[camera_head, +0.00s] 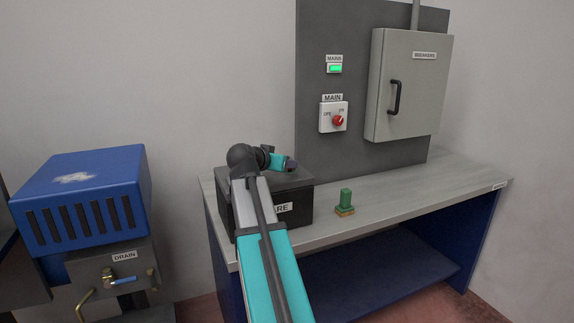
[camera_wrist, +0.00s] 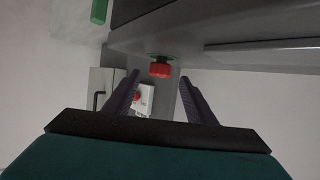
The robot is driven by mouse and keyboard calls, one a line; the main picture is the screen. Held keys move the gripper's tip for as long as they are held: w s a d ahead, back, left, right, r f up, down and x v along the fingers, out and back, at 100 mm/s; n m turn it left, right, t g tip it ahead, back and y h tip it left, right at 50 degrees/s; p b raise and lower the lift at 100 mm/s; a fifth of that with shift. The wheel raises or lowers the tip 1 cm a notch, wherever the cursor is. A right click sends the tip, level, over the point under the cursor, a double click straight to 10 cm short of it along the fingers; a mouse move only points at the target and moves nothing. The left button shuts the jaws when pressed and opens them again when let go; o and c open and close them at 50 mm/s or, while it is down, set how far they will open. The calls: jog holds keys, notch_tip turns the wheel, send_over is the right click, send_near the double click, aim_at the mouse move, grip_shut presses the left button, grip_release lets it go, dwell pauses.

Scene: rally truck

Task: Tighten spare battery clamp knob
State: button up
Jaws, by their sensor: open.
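The spare battery is a dark box (camera_head: 300,195) on the left part of the bench, with a label partly hidden by my arm so that only "ARE" reads. In the wrist view a red knob (camera_wrist: 160,71) on a dark stem stands out from a grey surface, which seems to be the battery's top seen upside down. My gripper (camera_wrist: 160,77) is open and empty, its two dark fingers apart with the knob between their tips in the picture. I cannot tell how far ahead the knob is. In the head view my gripper (camera_head: 291,164) is just above the battery, and the knob is hidden.
A green object with a tan base (camera_head: 346,200) stands on the bench (camera_head: 420,190) right of the battery. Behind are a panel with the red MAIN switch (camera_head: 338,120) and a grey cabinet (camera_head: 410,85). A blue machine (camera_head: 80,195) stands left. The bench's right part is clear.

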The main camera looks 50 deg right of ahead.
jog(key=v, duration=0.8)
jog(key=shift+r, duration=0.2)
